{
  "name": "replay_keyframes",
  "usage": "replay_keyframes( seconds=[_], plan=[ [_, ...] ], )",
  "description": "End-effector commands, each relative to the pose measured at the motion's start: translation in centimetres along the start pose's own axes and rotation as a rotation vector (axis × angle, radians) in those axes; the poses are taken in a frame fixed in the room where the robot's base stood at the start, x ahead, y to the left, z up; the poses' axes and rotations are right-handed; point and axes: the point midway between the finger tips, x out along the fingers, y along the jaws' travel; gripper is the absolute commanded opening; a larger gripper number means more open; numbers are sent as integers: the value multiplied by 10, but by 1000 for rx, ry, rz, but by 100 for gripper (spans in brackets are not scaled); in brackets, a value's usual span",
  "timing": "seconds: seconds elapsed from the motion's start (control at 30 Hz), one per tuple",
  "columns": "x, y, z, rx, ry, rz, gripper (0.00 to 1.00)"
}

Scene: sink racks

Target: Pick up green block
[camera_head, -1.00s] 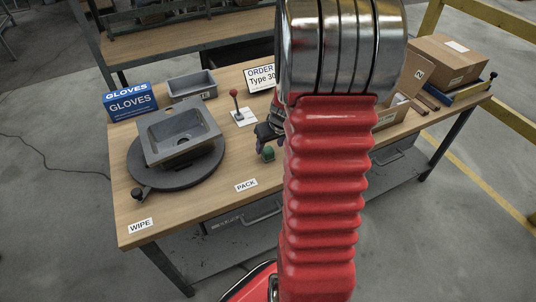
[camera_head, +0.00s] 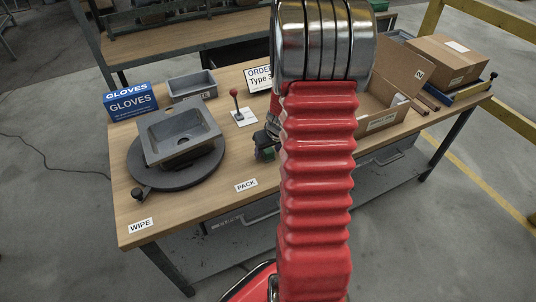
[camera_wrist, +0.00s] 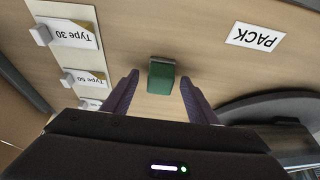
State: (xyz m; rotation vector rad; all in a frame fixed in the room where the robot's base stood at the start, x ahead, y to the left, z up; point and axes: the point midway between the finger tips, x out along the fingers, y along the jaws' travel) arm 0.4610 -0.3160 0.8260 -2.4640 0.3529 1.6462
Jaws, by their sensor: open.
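The green block (camera_wrist: 161,76) lies on the wooden table between the tips of my gripper's two purple fingers in the wrist view. My gripper (camera_wrist: 158,84) is open, with a gap on each side of the block, and holds nothing. In the head view the green block (camera_head: 266,154) shows only partly beside my gripper (camera_head: 265,142), and my red arm hides much of the area to its right.
A grey sink (camera_head: 180,139) sits on a dark round turntable (camera_head: 150,178) to the left. A PACK label (camera_head: 246,185) lies in front. A red-knobbed lever (camera_head: 237,105) stands behind. An open cardboard box (camera_head: 385,115) is on the right. Type labels (camera_wrist: 75,34) show in the wrist view.

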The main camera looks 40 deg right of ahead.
Motion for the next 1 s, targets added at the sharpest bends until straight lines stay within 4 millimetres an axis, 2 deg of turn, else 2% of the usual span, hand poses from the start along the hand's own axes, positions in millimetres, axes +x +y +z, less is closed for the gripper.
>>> replay_keyframes(
  seconds=[0.13, 0.67, 1.0],
  plan=[
    [7, 0, 0, 1, -1, 0, 53],
    [7, 0, 0, 1, 0, 0, 53],
    [7, 0, 0, 2, 0, 0, 29]
  ],
)
